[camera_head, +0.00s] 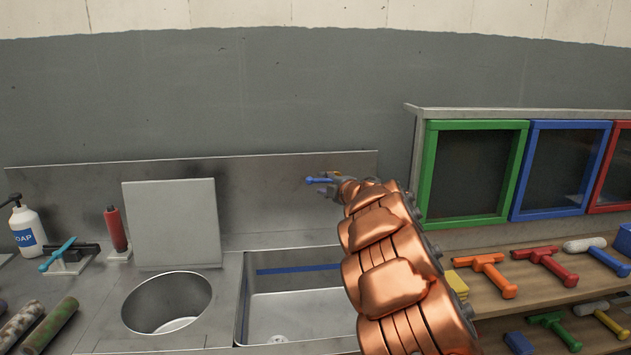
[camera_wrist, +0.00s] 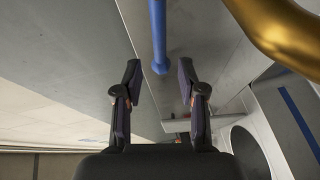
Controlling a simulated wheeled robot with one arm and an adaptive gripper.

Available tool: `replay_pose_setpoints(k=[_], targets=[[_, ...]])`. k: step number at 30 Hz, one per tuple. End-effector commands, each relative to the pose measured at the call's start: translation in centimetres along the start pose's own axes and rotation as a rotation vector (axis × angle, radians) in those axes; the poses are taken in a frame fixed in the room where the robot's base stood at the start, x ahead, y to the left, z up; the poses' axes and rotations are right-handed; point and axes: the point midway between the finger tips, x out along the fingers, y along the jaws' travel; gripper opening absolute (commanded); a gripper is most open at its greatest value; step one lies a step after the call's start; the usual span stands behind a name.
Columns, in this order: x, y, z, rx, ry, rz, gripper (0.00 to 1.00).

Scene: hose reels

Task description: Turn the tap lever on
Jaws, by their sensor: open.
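The blue tap lever (camera_head: 318,180) sticks out to the left in front of the steel backsplash above the sink. My gripper (camera_head: 333,185) is at the lever's right part and hides where it is mounted. In the wrist view the blue lever (camera_wrist: 157,32) comes down from the top edge, and its rounded end lies between the two open fingertips of my gripper (camera_wrist: 159,75). A gap shows on each side of the lever, so neither finger appears to touch it. A curved gold pipe (camera_wrist: 280,35), perhaps the tap spout, passes close on the right.
Below are a rectangular sink basin (camera_head: 298,305) and a round basin (camera_head: 167,303) with a raised square lid (camera_head: 172,222). A soap bottle (camera_head: 27,232) and a red-handled tool (camera_head: 116,230) stand left. Coloured frames (camera_head: 472,172) and tool shelves lie right.

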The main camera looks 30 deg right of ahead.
Motion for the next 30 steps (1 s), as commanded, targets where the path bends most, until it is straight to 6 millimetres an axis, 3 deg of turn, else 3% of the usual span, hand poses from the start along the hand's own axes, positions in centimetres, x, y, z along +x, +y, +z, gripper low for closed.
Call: replay_pose_setpoints(k=[15,26,30], targets=[[4.9,-0.1,0.0,0.002,0.001,-0.002,0.4],[5.4,0.0,0.0,0.001,-0.001,0.0,0.4],[5.4,0.0,0.0,0.001,-0.001,0.0,0.29]])
